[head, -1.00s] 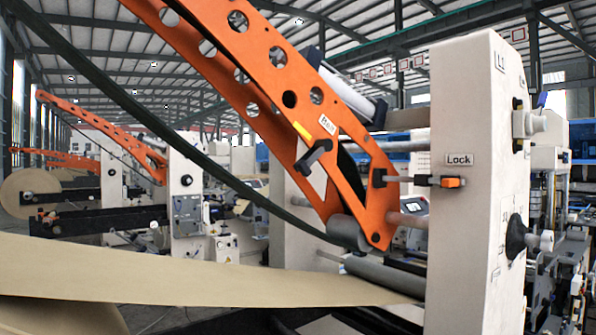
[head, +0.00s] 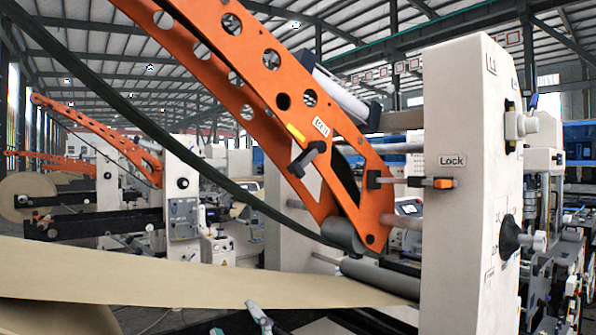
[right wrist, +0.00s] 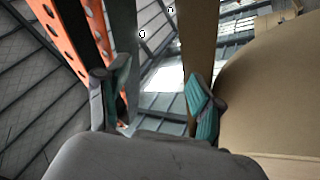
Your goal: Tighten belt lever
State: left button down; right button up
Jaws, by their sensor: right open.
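The belt lever, a black handle (head: 308,158), sits on the side of the orange perforated arm (head: 262,85), below a small white label (head: 321,127) and a yellow mark. The lever is tilted, with its lower end to the left. My right gripper (head: 236,319) shows only by its fingertips at the bottom edge, well below the lever and in front of the paper web. In the right wrist view the right gripper (right wrist: 158,100) is open and empty, its fingers apart. The orange arm (right wrist: 62,28) shows there at upper left; the lever is not visible in that view. My left gripper is not in view.
The kraft paper web (head: 180,276) runs across the lower left. A dark belt (head: 150,125) slopes down to a grey roller (head: 343,232). A white machine post (head: 465,200) with an orange-tipped Lock lever (head: 440,183) stands at right. A kraft roll (right wrist: 275,95) fills the wrist view's right.

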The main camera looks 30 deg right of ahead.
jog(key=a+r+n+g+y, duration=0.4)
jog(key=r+n+g+y, duration=0.5)
jog(key=r+n+y, duration=0.85)
jog(key=m+t+h+p, duration=0.25)
jog(key=h+p, duration=0.45)
jog(key=h, duration=1.3)
send_near(301, 170)
jog(key=w, duration=1)
jog(key=shift+w+a, duration=0.15)
jog(key=shift+a, duration=0.15)
jog(key=shift+w, duration=0.35)
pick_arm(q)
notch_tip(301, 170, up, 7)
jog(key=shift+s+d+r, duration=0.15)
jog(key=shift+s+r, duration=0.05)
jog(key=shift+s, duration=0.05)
pick_arm(e)
jog(key=shift+c, duration=0.4)
grip_shut()
